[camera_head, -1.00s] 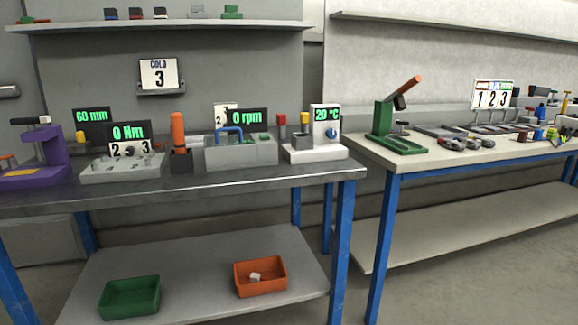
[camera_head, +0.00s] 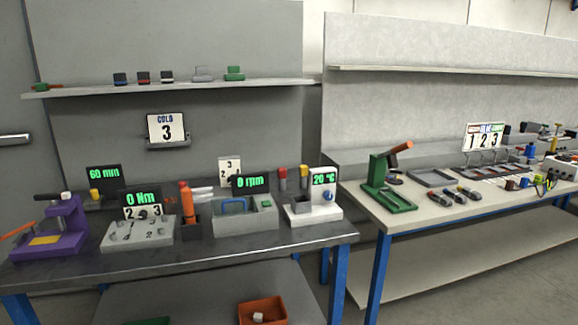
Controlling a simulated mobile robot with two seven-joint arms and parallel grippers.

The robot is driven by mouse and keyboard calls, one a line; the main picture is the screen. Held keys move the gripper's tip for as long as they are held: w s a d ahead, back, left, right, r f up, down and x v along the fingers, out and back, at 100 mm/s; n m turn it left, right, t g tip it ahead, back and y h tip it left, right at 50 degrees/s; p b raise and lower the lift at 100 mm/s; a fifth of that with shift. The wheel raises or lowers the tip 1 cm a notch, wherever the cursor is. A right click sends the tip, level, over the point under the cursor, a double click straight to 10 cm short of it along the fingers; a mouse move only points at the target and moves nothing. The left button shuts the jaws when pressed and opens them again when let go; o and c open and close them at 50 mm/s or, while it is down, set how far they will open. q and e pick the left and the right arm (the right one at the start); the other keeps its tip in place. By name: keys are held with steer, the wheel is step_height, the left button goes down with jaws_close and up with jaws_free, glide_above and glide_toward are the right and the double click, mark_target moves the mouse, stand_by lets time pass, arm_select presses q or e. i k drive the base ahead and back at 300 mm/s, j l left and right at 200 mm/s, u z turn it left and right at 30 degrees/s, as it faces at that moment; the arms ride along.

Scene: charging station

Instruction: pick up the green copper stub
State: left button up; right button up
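I cannot make out a green copper stub with certainty. Several small coloured pieces (camera_head: 516,184), yellow and blue among them, lie at the right end of the right-hand table, and they are too small to tell apart. A green block (camera_head: 234,73) sits on the upper left shelf, but I cannot tell what it is. Neither of my grippers is in view.
The left table (camera_head: 80,269) carries a purple press (camera_head: 62,232), a grey block fixture (camera_head: 137,232) and displays. The right table (camera_head: 435,214) carries a green lever press (camera_head: 384,183), dark trays (camera_head: 433,177) and hand tools (camera_head: 468,193). An orange bin (camera_head: 262,312) is below.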

mark_target(39, 88)
steer(key=u, duration=1.3)
steer(key=i+j+u, duration=0.3)
steer(key=u, duration=0.15)
steer(key=i+u, duration=1.2)
steer(key=i, duration=0.3)
steer(key=i+u, duration=0.3)
steer(key=i, duration=0.3)
steer(key=i+z, duration=0.4)
steer(key=i+j+z, duration=0.15)
steer(key=i+z, duration=0.25)
steer(key=i, duration=0.1)
